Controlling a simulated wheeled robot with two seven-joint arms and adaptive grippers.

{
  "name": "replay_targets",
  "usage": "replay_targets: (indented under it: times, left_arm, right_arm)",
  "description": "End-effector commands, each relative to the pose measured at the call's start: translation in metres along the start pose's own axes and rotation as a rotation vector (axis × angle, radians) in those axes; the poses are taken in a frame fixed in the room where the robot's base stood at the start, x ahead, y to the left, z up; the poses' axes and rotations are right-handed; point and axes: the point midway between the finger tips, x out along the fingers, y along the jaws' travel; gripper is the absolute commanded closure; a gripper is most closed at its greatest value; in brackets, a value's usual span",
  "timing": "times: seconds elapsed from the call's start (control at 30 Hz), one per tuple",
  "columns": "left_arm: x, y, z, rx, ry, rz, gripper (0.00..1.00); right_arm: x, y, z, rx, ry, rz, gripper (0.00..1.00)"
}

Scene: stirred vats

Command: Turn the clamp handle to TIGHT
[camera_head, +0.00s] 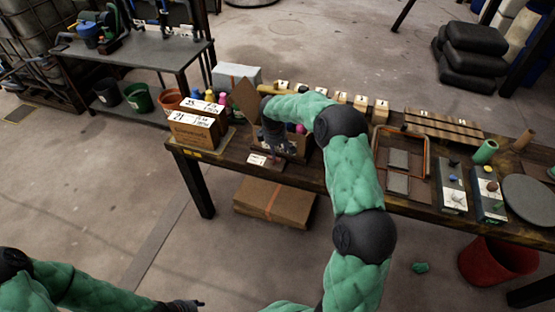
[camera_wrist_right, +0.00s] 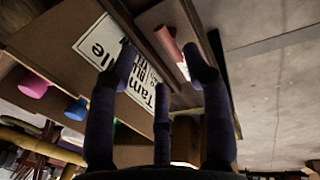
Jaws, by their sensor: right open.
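I cannot make out a clamp handle or a TIGHT mark for certain in either view. My right gripper (camera_head: 274,142) reaches down at the front of an open wooden box with a raised brown flap (camera_head: 245,98). In the right wrist view its fingers (camera_wrist_right: 163,72) are spread, with nothing held between them. A pinkish-red rod (camera_wrist_right: 170,50) shows just beyond the fingertips; whether they touch it is unclear. A white printed label (camera_wrist_right: 98,42) lies behind the fingers, partly hidden. My left gripper (camera_head: 184,305) is low at the bottom edge, away from the table, its fingers too small to read.
Cardboard boxes (camera_head: 195,128) stand left of the wooden box, and small labelled blocks (camera_head: 360,102) line the back. An orange-rimmed tray (camera_head: 428,160), two knobbed control boxes (camera_head: 453,197) and a round grey disc (camera_head: 528,196) occupy the right. A red bucket (camera_head: 490,264) stands below.

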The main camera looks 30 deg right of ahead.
Motion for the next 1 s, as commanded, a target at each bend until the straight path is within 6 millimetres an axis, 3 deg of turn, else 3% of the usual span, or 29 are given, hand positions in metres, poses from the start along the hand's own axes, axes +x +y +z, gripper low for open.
replay_targets:
  times: [0.1,0.4,0.87,1.0]
  left_arm:
    - [0.009,-0.003,0.000,0.000,0.000,0.000,0.60]
    - [0.020,-0.007,-0.001,0.000,0.000,0.000,0.60]
    - [0.022,-0.008,-0.001,0.000,0.000,0.000,0.60]
    - [0.022,-0.008,-0.001,0.000,0.000,0.000,0.60]
  right_arm:
    - [0.026,-0.002,0.000,0.000,-0.002,-0.003,0.50]
    - [0.069,-0.001,0.000,0.001,0.000,-0.001,0.50]
    - [0.080,-0.001,-0.001,0.001,0.002,0.000,0.50]
    - [0.080,-0.001,-0.001,0.001,0.002,0.000,0.84]
